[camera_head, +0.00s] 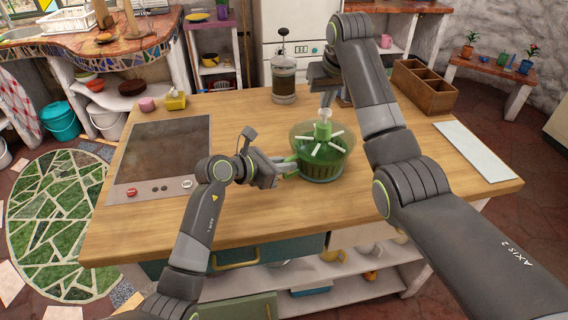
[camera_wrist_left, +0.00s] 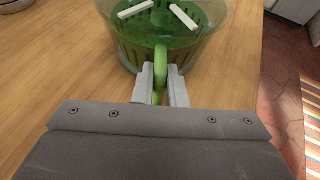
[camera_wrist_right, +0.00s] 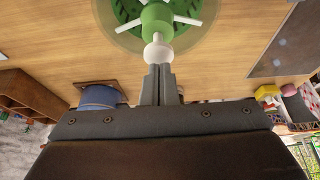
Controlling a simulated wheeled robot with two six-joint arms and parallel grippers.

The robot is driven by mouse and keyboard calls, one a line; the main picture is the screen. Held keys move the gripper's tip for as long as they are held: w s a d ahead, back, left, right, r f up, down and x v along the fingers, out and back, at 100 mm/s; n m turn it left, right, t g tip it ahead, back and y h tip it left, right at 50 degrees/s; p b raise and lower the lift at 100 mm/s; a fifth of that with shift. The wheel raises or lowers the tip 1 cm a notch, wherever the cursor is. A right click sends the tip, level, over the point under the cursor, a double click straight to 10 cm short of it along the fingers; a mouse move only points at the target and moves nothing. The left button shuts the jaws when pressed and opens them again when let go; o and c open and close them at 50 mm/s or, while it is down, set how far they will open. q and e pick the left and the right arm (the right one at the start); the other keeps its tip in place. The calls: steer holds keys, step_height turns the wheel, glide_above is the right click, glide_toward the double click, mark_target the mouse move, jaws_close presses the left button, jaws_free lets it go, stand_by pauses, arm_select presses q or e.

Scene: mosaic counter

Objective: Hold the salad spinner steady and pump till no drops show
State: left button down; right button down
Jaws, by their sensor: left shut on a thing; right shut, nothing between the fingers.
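The salad spinner (camera_head: 322,160) stands upright on the wooden counter, with a clear bowl, a green basket and a green hub with white spokes. A white knob (camera_head: 325,113) tops its pump. My left gripper (camera_head: 287,168) is shut on the spinner's green side handle (camera_wrist_left: 161,62), low at the bowl's left in the head view. My right gripper (camera_head: 326,98) is shut and empty, pointing down at the white knob, which also shows in the right wrist view (camera_wrist_right: 157,54). Its fingertips are at or just above the knob; I cannot tell if they touch. Drops are too small to make out.
A glass press jar (camera_head: 284,82) stands behind the spinner. A dark cooktop (camera_head: 165,150) lies at left, with a yellow item (camera_head: 175,101) and pink cup (camera_head: 147,104) beyond. A wooden box (camera_head: 424,90) and pale board (camera_head: 474,150) are at right. The front counter is clear.

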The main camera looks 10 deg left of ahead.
steer(key=shift+f, duration=1.25)
steer(key=shift+r, duration=1.35)
steer(key=shift+f, duration=0.1)
steer(key=shift+f, duration=1.2)
steer(key=shift+r, duration=1.3)
steer(key=shift+r, duration=3)
